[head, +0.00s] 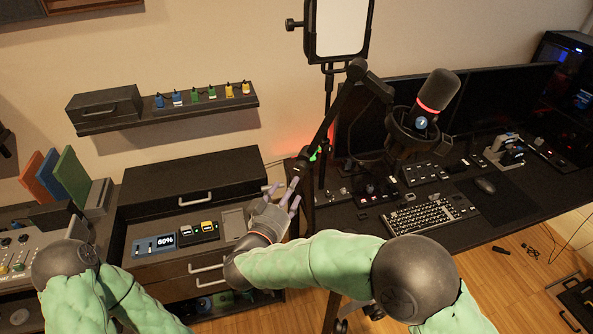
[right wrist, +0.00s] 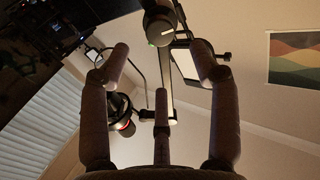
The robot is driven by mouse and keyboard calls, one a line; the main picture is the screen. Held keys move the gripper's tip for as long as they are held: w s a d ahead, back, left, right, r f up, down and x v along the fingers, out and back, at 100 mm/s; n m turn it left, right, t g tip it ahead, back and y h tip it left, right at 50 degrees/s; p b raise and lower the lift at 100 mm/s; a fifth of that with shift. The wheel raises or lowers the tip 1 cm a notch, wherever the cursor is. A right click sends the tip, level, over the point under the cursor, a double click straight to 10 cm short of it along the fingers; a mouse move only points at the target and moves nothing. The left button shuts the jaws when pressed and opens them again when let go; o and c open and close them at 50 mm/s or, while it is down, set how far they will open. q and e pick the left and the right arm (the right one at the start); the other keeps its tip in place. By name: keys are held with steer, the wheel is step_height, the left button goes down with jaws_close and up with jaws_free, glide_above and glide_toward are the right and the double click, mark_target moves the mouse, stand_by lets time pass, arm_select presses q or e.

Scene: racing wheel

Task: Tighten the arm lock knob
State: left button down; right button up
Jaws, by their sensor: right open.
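A microphone boom arm (head: 325,125) rises from the desk's left side, with a dark microphone (head: 437,90) at its end. In the right wrist view a round dark knob (right wrist: 158,27) with a pale line on its face sits on the boom arm, beyond my fingertips. In the head view I cannot clearly make out the knob. My right gripper (head: 282,196) is in front of the boom arm's lower part, left of the desk. Its fingers (right wrist: 160,75) are spread and hold nothing. My left forearm shows at lower left, but its gripper is out of view.
The desk (head: 520,200) carries a keyboard (head: 430,215), a mouse (head: 484,186), control boxes and monitors. A black drawer cabinet (head: 200,182) stands left of my right gripper. A light panel (head: 337,28) on a stand rises behind the boom arm. A wall shelf (head: 180,117) hangs at left.

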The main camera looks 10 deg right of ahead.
mark_target(300, 170)
steer(key=b+x, duration=0.1)
steer(key=x, duration=0.7)
steer(key=shift+w+d, duration=0.2)
steer(key=shift+w, duration=0.1)
steer(key=c, duration=1.1)
